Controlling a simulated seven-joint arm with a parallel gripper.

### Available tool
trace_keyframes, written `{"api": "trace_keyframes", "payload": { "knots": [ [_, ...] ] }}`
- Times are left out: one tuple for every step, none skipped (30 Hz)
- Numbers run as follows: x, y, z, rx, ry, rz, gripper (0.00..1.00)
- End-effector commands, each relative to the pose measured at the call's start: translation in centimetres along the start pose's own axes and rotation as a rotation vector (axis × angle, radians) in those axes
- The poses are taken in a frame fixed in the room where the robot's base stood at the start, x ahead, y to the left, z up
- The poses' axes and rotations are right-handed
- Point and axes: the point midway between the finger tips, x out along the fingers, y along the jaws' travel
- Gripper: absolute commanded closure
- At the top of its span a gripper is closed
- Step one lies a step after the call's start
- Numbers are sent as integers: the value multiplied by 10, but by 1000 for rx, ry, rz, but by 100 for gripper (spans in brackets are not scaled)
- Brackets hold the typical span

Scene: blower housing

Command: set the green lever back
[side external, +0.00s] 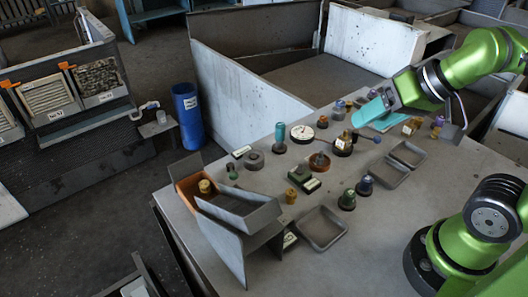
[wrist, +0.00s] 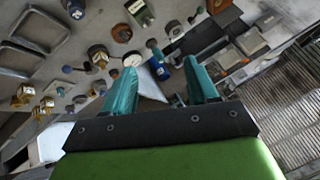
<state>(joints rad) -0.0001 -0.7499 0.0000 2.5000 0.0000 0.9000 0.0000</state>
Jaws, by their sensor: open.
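My gripper (side external: 366,113) is above the far right part of the grey bench in the side external view, with teal fingers pointing left. In the wrist view my gripper (wrist: 160,68) has its two fingers apart, with nothing held between them. No part is plainly a green lever. A small green upright piece (side external: 232,172) stands near the bench's left edge, well apart from my gripper. A dark green block (side external: 312,185) lies mid-bench with an amber knob beside it. Which one is the lever I cannot tell.
A white round gauge (side external: 302,134), a teal cylinder (side external: 280,133) and several knobs crowd the bench. Shallow trays (side external: 322,229) lie at the front and right. An open bin (side external: 240,207) stands at the left edge. A blue barrel (side external: 188,117) stands on the floor.

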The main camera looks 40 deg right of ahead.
Motion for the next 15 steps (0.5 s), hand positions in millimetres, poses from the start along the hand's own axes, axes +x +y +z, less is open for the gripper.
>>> {"api": "trace_keyframes", "payload": {
  "knots": [
    [0,-1,1,-5,-4,-3,48],
    [3,-2,2,-8,-15,-2,48],
    [7,-3,5,-13,-36,1,48],
    [11,-3,6,-17,-55,3,48],
    [15,-6,6,-23,-74,5,48],
    [21,-10,4,-35,-99,6,48],
    [25,-15,1,-44,-121,8,48],
    [30,-20,-2,-51,-144,11,48],
    [38,-28,-8,-53,-176,16,48],
    [44,-34,-12,-50,-200,22,48],
    [51,-41,-17,-45,-223,29,48],
    [60,-51,-23,-31,-252,40,48],
    [68,-58,-28,-19,-273,49,48],
    [76,-65,-32,-8,-292,60,48],
    [87,-75,-37,14,-318,77,48]
  ]
}}
